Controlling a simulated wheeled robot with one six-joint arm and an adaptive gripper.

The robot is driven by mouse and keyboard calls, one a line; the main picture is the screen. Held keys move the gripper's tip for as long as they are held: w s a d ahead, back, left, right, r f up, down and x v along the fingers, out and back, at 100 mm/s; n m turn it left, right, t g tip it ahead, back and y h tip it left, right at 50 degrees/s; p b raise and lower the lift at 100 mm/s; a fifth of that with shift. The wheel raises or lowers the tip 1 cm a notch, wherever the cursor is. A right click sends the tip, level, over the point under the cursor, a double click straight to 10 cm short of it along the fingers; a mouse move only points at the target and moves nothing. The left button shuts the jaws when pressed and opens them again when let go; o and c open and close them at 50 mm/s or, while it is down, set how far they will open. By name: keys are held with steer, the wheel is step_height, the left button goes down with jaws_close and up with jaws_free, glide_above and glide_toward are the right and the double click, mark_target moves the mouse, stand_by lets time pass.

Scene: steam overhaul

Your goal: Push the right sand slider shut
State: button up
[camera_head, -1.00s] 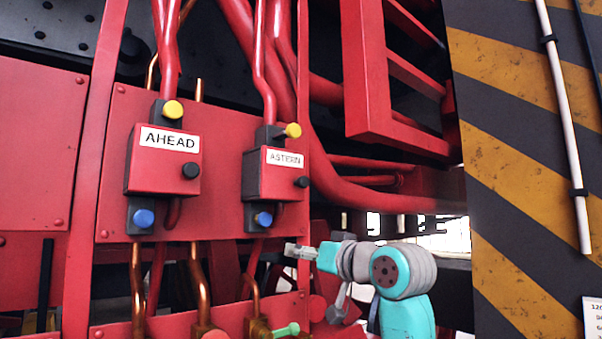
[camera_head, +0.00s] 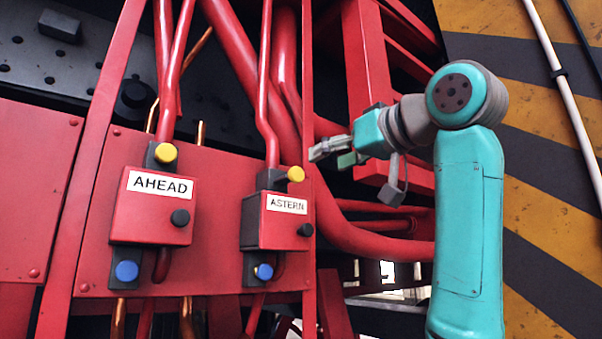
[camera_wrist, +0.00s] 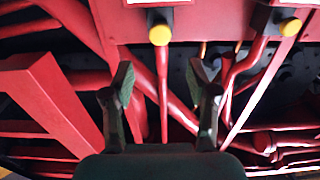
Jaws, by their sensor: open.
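Two red boxes hang on a red panel. The left is labelled AHEAD (camera_head: 150,215), the right ASTERN (camera_head: 283,232). Each has a yellow knob on top, a black knob at the front right and a blue knob below. On the right box these are the yellow knob (camera_head: 296,174), black knob (camera_head: 305,230) and blue knob (camera_head: 264,271); I cannot tell which is the slider. My gripper (camera_head: 318,150) is above and right of the right box, apart from it. The wrist view shows its fingers (camera_wrist: 167,82) open and empty, with two yellow knobs, a nearer one (camera_wrist: 160,34) and another (camera_wrist: 290,27), beyond.
Thick red pipes (camera_head: 375,235) run behind and right of my gripper. A red frame (camera_head: 366,60) stands behind my arm. A striped yellow and black wall (camera_head: 545,235) with a white pipe (camera_head: 565,90) closes off the right. Thin red pipes rise from both boxes.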

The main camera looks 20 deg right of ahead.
mark_target(299, 172)
steer(key=x, duration=1)
steer(key=shift+f, duration=0.1)
jaws_close()
